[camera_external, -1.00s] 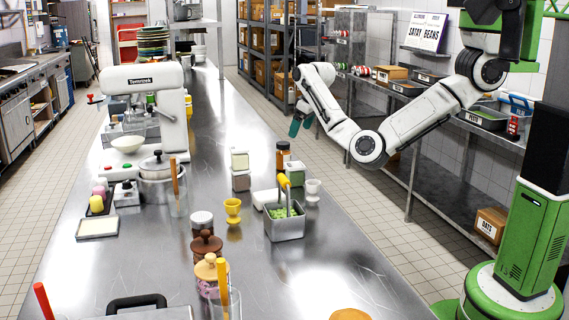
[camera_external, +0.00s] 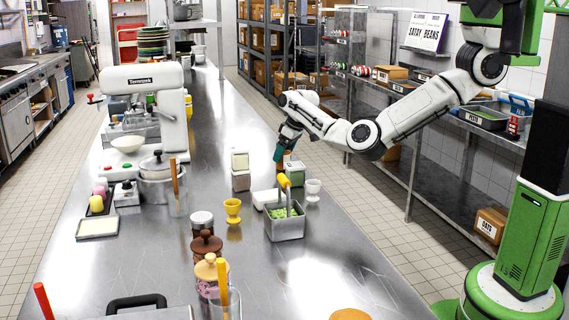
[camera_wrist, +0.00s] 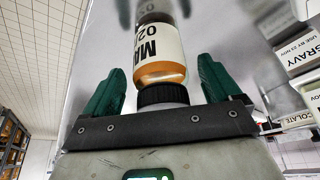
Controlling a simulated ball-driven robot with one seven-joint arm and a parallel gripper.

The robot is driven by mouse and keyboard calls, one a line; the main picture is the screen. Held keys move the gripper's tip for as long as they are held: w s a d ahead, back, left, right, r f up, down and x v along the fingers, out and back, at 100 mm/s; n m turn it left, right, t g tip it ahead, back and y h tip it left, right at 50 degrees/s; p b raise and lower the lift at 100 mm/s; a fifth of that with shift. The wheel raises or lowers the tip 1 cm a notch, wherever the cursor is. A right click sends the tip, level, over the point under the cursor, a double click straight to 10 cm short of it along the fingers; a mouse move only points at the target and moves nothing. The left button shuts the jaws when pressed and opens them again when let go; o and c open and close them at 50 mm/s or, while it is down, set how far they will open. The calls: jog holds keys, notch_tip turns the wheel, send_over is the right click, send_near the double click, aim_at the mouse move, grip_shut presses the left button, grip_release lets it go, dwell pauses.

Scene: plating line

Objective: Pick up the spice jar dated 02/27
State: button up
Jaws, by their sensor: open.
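In the wrist view a spice jar (camera_wrist: 158,50) with orange-brown contents, a black lid and a white label stands between the green fingers of my gripper (camera_wrist: 160,82). The label reads in part "MA" and "02"; the rest of the date is cut off. My gripper is open, with a finger on each side of the jar and visible gaps. In the external view my gripper (camera_external: 281,149) is at the jar's place on the right side of the steel counter, and the arm and fingers hide most of the jar.
Labelled containers, one reading "GRAVY" (camera_wrist: 298,50), stand beside the jar. Near it on the steel counter (camera_external: 330,265) are a green-filled container (camera_external: 295,172), a white cup (camera_external: 313,187), a metal caddy (camera_external: 286,228) and a yellow egg cup (camera_external: 233,208).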

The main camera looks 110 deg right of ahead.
jog(key=shift+w+d+f, duration=0.15)
jog(key=shift+w+f, duration=0.05)
jog(key=shift+f, duration=0.4)
jog(key=shift+c, duration=0.4)
jog(key=c, duration=1.2)
